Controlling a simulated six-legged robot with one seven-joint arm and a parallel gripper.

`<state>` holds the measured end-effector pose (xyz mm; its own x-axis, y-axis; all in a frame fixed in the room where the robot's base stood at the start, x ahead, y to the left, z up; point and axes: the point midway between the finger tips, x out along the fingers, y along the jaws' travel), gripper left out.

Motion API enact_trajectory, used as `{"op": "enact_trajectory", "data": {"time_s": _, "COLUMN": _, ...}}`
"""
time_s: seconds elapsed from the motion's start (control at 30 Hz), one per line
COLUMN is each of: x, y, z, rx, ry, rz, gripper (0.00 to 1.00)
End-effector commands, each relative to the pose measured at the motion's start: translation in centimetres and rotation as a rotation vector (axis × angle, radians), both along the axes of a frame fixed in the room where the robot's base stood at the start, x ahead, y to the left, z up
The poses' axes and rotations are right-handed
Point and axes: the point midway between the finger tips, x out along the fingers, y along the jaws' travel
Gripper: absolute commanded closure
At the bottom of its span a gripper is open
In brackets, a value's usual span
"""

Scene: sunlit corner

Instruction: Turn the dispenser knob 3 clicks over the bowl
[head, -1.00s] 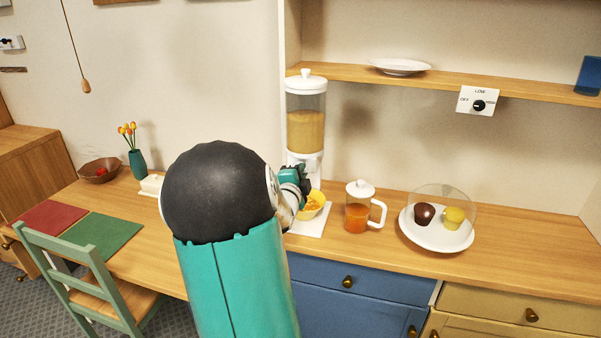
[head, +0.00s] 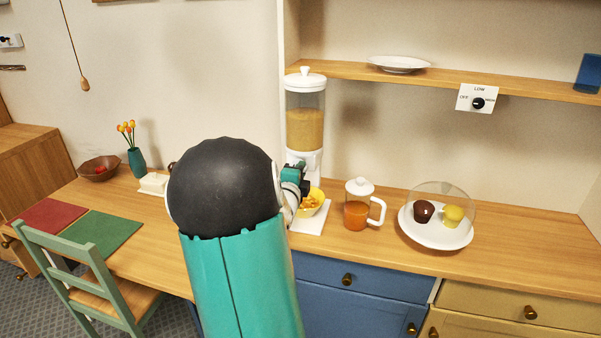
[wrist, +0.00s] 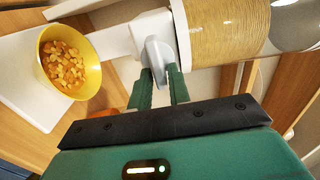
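The cereal dispenser (head: 305,128) stands upright on the counter, its clear hopper part filled with tan cereal. It also shows sideways in the wrist view (wrist: 222,30). Its light grey knob (wrist: 157,55) sits on the white neck below the hopper. In the head view my arm hides the knob and part of the bowl (head: 319,196).
A jug of orange drink (head: 356,214) stands just right of the bowl. Further right is a plate with two cupcakes under a clear dome (head: 440,200). A shelf (head: 350,75) runs above. A butter dish (head: 153,184) and a vase (head: 138,161) are left.

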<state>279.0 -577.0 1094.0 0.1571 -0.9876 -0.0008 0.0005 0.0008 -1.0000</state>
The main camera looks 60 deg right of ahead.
Motion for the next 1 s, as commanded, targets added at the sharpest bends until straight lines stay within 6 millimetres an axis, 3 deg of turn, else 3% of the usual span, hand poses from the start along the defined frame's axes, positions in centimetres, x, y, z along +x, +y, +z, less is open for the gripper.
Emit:
{"op": "enact_trajectory", "data": {"time_s": 0.07, "x": 0.0, "y": 0.0, "z": 0.0, "rx": 0.0, "ry": 0.0, "rz": 0.0, "gripper": 0.66}}
{"op": "enact_trajectory", "data": {"time_s": 0.47, "x": -0.1, "y": 0.7, "z": 0.0, "rx": 0.0, "ry": -0.001, "rz": 0.0, "gripper": 0.66}}
{"op": "enact_trajectory", "data": {"time_s": 1.0, "x": -1.8, "y": 11.3, "z": 0.1, "rx": -0.001, "ry": -0.002, "rz": 0.002, "gripper": 0.66}}
